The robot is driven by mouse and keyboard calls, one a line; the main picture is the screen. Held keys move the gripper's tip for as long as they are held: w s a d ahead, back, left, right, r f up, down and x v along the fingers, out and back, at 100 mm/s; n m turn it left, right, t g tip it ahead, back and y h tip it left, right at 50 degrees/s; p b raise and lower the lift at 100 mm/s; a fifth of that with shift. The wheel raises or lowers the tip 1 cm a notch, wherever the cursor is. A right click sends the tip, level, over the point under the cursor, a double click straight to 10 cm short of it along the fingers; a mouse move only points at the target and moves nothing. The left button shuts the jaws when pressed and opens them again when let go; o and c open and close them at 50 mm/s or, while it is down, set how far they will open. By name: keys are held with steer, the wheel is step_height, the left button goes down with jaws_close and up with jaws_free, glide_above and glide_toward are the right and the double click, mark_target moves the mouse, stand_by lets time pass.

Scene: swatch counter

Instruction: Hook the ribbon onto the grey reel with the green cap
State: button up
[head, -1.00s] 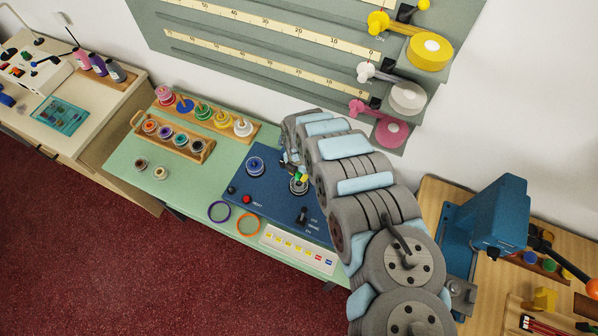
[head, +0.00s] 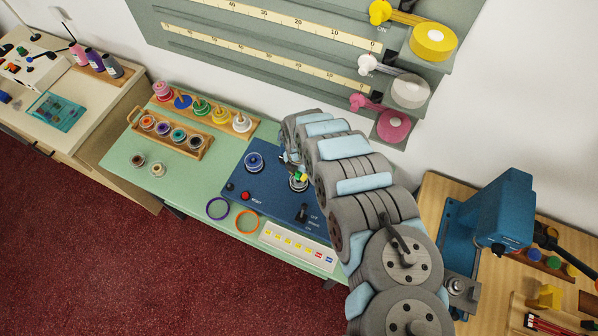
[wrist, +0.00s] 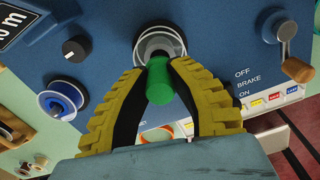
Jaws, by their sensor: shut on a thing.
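The grey reel (wrist: 160,42) sits on the blue panel and shows as a pale ring in the wrist view. A green cap (wrist: 165,80) stands out in front of it. My gripper (wrist: 160,68) has its two yellow fingers closed around the cap, with the tips close to the reel. In the head view the gripper (head: 300,174) is small and partly hidden by my arm, with the grey reel (head: 298,185) just below it. I cannot make out a ribbon in either view.
A blue reel (head: 254,162) is on the panel (head: 262,190), left of the grey reel. A crank (wrist: 285,38) is to the right in the wrist view. Purple (head: 217,208) and orange (head: 247,222) rings lie at the front edge. Spool racks (head: 170,133) stand at the left.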

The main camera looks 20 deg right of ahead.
steer(key=shift+f+b, duration=0.95)
steer(key=shift+f, duration=0.3)
steer(key=o, duration=0.8)
step_height(320, 180, up, 7)
steer(key=p, duration=0.6)
steer(key=shift+r, duration=0.1)
stand_by(0.9)
